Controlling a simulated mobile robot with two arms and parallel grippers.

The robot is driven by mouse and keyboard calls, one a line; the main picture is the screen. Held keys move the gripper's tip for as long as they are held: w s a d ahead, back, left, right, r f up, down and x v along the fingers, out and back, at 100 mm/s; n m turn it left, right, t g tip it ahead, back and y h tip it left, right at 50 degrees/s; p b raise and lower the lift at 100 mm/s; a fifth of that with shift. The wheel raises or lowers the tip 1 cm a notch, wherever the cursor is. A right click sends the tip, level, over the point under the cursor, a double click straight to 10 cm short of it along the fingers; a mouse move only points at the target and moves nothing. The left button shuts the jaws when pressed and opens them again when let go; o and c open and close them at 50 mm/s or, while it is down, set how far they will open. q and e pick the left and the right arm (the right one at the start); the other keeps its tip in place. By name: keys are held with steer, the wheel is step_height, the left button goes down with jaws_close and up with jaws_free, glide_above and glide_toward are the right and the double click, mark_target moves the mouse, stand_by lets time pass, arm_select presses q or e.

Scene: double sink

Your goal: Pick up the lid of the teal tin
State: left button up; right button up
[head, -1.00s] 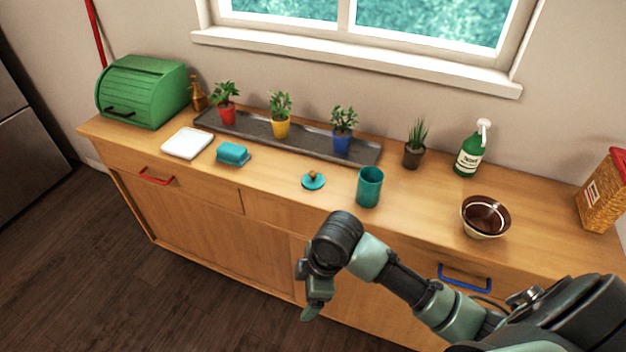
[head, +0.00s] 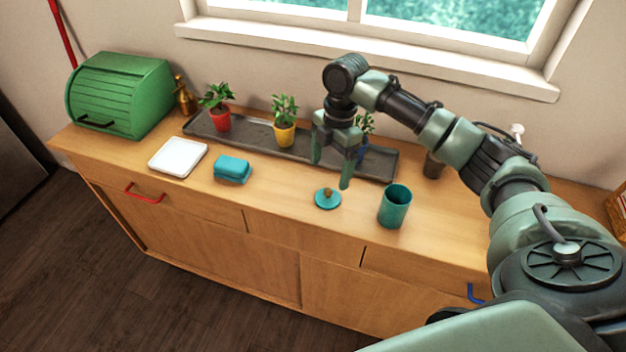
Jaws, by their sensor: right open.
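The teal lid (head: 327,200) with a small brown knob lies flat on the wooden counter. The open teal tin (head: 395,207) stands upright just to its right, without a lid on it. My right gripper (head: 330,174) is open and empty, pointing down above the counter. In the picture its fingertips are just above the lid, apart from it. My left gripper is not in view.
A dark tray (head: 255,134) with potted plants runs along the back, behind the lid. A green bread box (head: 121,95) stands at the far left. The counter's front strip is clear.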

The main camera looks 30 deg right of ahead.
mark_target(328, 190)
steer(key=shift+f, duration=0.2)
steer(key=f, duration=0.1)
steer(key=s+f+p, duration=0.1)
steer(key=s+f, duration=0.1)
steer(key=shift+a+f+p, duration=0.1)
steer(key=shift+a+p, duration=0.25)
steer(key=f, duration=0.2)
steer(key=shift+w+a+f, duration=0.2)
steer(key=shift+w+f, duration=0.05)
steer(key=shift+f, duration=0.35)
steer(key=c, duration=1.2)
steer(key=shift+c, duration=1.1)
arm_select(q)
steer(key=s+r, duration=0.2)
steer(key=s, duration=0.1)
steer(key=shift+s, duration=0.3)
arm_select(e)
steer(key=shift+r, duration=0.1)
